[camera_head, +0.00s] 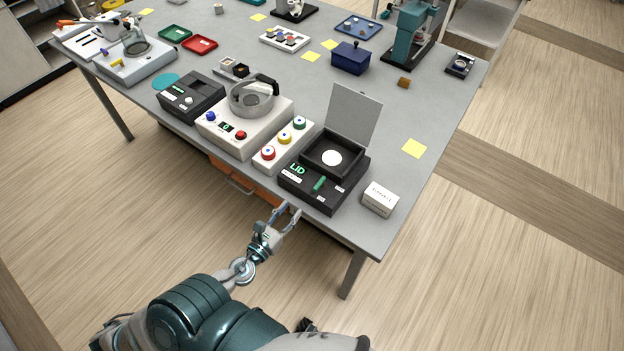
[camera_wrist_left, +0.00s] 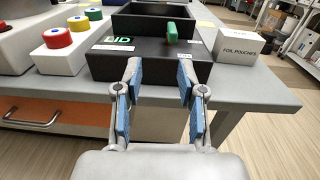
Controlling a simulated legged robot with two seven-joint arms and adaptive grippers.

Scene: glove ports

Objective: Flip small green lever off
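A small green lever (camera_head: 319,183) stands on the front panel of a black box marked LID (camera_head: 309,197), close to the table's front edge. The lever also shows in the left wrist view (camera_wrist_left: 172,32), right of centre on the box. The box's flat grey lid (camera_head: 354,118) is raised. My left gripper (camera_head: 287,212) is in front of the table edge, short of the box and apart from the lever. In the left wrist view its two blue-padded fingers (camera_wrist_left: 158,80) are spread with nothing between them. My right gripper is not visible.
A white button box (camera_head: 284,145) with red, yellow and green buttons stands left of the black box. A white foil pouches carton (camera_head: 380,199) stands at its right. An orange drawer with a metal handle (camera_head: 240,186) is under the table edge.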

